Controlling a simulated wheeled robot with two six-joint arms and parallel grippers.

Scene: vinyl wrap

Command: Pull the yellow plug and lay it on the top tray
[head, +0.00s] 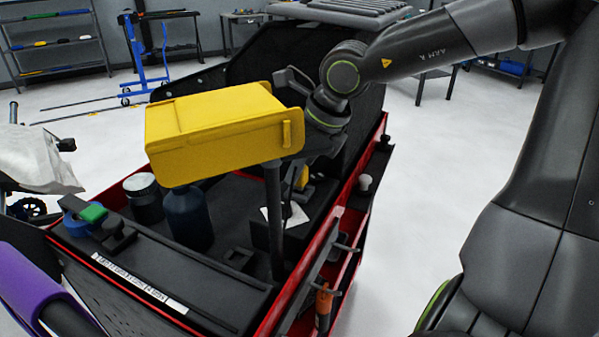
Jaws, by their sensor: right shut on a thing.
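A small yellow plug (301,178) shows in the head view, partly hidden by my gripper's dark fingers and the large yellow bin. My right gripper (306,182) reaches down from the upper right and is shut on the plug. Below it is a black box (262,240) with a white patch; whether the plug still touches the box cannot be told. The cart's top tray (233,203) is dark with a red rim. My left gripper is not in view.
A large yellow bin (215,125) stands over the tray by a dark post (274,225), close to my right wrist. A blue bottle (187,215), a white-lidded jar (143,197) and a green-topped item (93,212) occupy the tray's left. A purple thing (30,285) is at lower left.

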